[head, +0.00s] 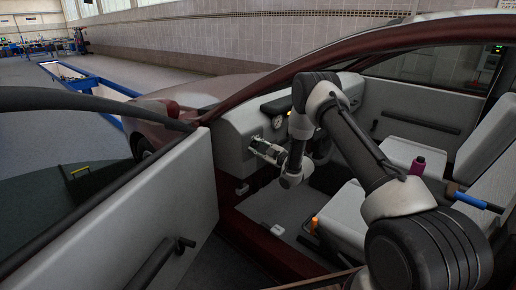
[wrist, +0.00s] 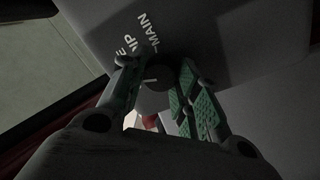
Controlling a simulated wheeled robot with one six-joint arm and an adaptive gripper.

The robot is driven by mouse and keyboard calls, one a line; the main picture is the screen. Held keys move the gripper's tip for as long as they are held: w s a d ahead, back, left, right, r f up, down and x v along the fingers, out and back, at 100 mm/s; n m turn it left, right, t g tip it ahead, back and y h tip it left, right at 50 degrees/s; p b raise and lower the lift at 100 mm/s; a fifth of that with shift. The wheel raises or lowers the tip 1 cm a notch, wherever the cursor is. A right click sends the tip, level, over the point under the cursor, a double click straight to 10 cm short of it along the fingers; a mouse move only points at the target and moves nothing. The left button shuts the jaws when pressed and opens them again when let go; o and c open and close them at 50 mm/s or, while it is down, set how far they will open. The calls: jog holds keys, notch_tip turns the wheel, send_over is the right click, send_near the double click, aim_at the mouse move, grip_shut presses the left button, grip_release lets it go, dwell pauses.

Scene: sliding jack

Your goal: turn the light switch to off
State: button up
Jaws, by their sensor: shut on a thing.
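The light switch is a dark round knob (wrist: 157,76) on the grey dashboard panel, seen in the wrist view between my fingertips. White lettering beside it reads "MAIN", with "IP" and an "E" partly cut off by a finger. A small pale mark shows by the knob; which label it points to is unclear. My gripper (wrist: 156,70) is shut on the knob, its green-padded fingers on either side. In the head view my gripper (head: 257,149) reaches the left end of the dashboard (head: 234,140), and the switch is hidden there.
The open car door (head: 150,200) stands to the left, with its handle (head: 165,258) low on it. The steering wheel and gauges are close beside my arm. The seats (head: 345,215) lie right, with a magenta bottle (head: 417,166) and a blue-handled tool (head: 478,201).

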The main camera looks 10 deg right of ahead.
jog(key=shift+n, duration=1.7)
jog(key=o, duration=1)
jog(key=shift+a, duration=0.1)
jog(key=shift+s, duration=0.1)
jog(key=shift+s+d, duration=0.3)
jog(key=shift+d, duration=0.1)
jog(key=v, duration=1.1)
jog(key=shift+f, duration=0.15)
